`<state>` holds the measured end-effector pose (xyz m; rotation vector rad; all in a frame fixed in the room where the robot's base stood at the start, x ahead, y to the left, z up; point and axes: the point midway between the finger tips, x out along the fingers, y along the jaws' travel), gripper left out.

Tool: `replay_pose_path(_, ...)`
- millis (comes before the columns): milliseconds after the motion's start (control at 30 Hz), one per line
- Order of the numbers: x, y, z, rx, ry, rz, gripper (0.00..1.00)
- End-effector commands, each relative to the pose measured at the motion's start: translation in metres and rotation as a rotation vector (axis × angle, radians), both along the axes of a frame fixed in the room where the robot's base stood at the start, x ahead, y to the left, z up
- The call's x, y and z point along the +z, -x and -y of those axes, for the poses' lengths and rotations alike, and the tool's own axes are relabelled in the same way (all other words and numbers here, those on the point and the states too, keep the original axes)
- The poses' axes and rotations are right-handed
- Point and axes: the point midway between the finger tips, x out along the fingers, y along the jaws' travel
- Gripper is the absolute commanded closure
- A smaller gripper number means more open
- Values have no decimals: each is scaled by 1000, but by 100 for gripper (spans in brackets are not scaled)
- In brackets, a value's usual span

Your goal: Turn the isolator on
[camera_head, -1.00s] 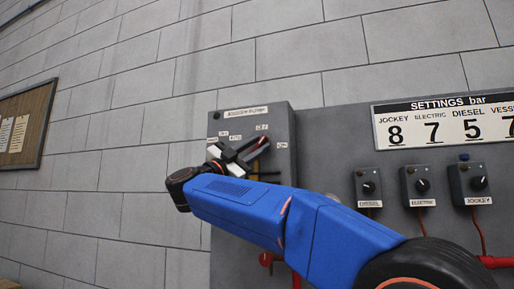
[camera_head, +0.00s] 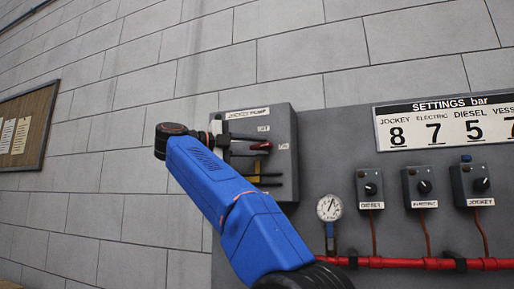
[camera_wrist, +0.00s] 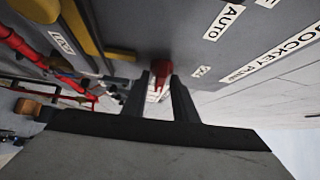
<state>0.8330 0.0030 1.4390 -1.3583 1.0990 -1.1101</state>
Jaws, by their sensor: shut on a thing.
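The grey jockey pump panel (camera_head: 284,170) is on the wall in the head view. Its isolator has a red handle (camera_head: 262,146), which lies about level and points right towards a small label at the panel's right side. My gripper (camera_head: 252,146) reaches in from the left with its two fingers around the handle. In the wrist view the red handle (camera_wrist: 160,68) sits between the fingertips of my gripper (camera_wrist: 160,82), which is shut on it. The fingers hide part of the handle.
A yellow part (camera_head: 258,168) sits just below the isolator. A pressure gauge (camera_head: 329,207) is to the lower right. Three control boxes (camera_head: 421,187) stand above a red pipe (camera_head: 400,262). A notice board (camera_head: 22,130) hangs at the left. The wall between is bare.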

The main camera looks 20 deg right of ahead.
Motion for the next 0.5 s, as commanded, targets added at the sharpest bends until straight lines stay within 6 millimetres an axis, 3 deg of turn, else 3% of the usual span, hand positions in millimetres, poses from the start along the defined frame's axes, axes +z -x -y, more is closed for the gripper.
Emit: replay_pose_path(500,-1,-1,-1,0,-75,51,96)
